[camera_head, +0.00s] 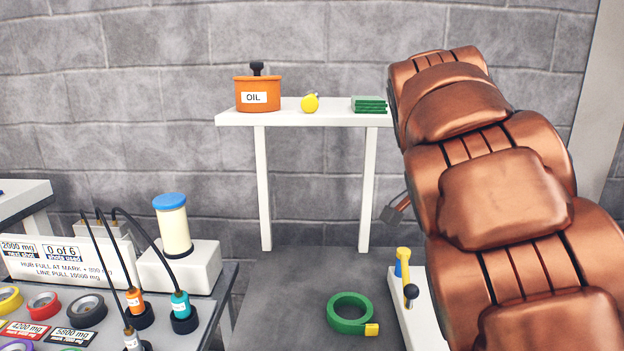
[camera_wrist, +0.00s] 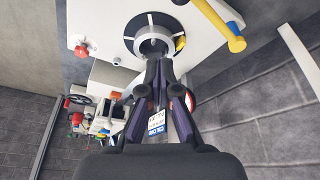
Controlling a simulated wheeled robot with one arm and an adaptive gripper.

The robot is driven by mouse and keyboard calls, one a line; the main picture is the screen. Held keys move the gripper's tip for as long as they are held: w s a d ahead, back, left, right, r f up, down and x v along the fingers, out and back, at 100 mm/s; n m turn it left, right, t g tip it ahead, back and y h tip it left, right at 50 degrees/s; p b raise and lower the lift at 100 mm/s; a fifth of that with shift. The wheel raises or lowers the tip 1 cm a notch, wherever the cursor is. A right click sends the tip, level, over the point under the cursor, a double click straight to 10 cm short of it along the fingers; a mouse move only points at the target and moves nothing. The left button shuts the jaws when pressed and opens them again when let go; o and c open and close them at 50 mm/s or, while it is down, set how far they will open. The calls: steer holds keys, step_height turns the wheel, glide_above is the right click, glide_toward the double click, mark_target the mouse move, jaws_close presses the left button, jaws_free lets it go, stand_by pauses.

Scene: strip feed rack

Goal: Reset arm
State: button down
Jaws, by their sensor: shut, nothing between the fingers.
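My gripper (camera_wrist: 162,70) shows in the wrist view with its dark, purple-sided fingers drawn together and nothing between them. Its tips appear in front of a grey hub in a dark ring (camera_wrist: 132,28) on a white machine; I cannot tell whether they touch it. In the head view my copper-coloured arm fills the right side, and my gripper cannot be made out there.
A yellow-ended lever (camera_wrist: 225,32) and a red knob (camera_wrist: 81,50) stick out near my gripper. A white shelf (camera_head: 310,118) holds an orange OIL pot (camera_head: 257,100). A green tape roll (camera_head: 349,314) lies on a dark surface. Cabled bottles stand at the left, including a teal one (camera_head: 181,305).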

steer(key=s+a+f+n+g+y+p, duration=0.1)
steer(key=s+f+n+p, duration=0.2)
steer(key=s, duration=0.7)
steer(key=s+a+f+n+g+y+p, duration=0.1)
steer(key=s+a+f+n+p, duration=0.1)
steer(key=s, duration=0.8)
steer(key=s+a+f+n+g+y+p, duration=0.1)
steer(key=s+f+n+p, duration=0.3)
steer(key=s, duration=0.6)
step_height(320, 180, down, 2)
steer(key=n, duration=0.3)
steer(key=shift+s+a+p, duration=0.3)
steer(key=shift+a+p, duration=0.05)
steer(key=shift+p, duration=0.05)
